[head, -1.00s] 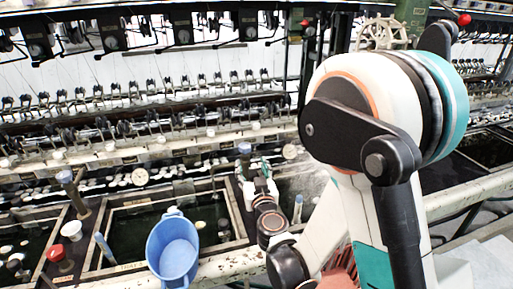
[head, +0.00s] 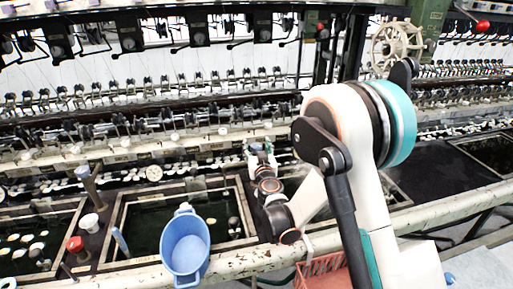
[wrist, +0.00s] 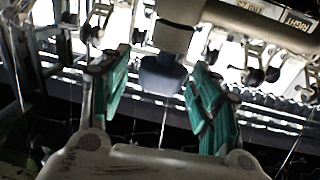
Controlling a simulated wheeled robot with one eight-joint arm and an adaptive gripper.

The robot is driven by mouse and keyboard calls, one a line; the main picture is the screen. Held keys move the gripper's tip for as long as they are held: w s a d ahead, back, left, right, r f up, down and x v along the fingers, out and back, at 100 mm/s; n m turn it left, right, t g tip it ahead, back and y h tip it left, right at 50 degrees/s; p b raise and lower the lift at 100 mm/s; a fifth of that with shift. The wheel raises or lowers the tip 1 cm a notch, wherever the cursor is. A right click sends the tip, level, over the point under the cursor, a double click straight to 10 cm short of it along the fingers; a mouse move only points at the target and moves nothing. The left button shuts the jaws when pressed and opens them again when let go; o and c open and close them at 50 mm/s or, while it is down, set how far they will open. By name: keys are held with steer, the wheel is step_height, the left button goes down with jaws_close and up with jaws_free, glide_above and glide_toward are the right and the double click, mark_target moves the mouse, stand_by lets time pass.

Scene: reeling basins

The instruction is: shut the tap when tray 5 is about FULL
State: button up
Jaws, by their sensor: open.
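My gripper (head: 262,150) reaches over the basins toward the machine, fingers apart. In the wrist view my gripper (wrist: 158,100) has its two green finger pads on either side of a blue-grey tap knob (wrist: 163,76) under a pale fitting. Dark gaps show between knob and pads; contact is not visible. A dark-watered tray (head: 150,218) with a pale rim lies left of my arm, holding a few pale cocoons. Another tray is mostly hidden behind my arm. Tray numbers are unreadable here, so I cannot tell which is tray 5 or its water level.
A blue bucket (head: 185,247) hangs at the front rail (head: 245,262). A red crate (head: 322,272) is below my arm. Reeling machinery spans the back.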

steer(key=shift+w+a, duration=0.1)
steer(key=shift+w, duration=0.25)
steer(key=c, duration=1.1)
steer(key=shift+a+m+h+b, duration=0.15)
steer(key=shift+m+h+b, duration=0.4)
steer(key=shift+m+h, duration=1.1)
steer(key=m+h, duration=0.1)
steer(key=h, duration=0.1)
steer(key=m+g+h, duration=0.1)
steer(key=m+h, duration=0.1)
steer(key=h, duration=0.1)
steer(key=m+h+b, duration=0.1)
steer(key=h, duration=0.2)
steer(key=shift+m+g+h, duration=0.25)
steer(key=shift+g, duration=0.15)
steer(key=shift+h, duration=0.3)
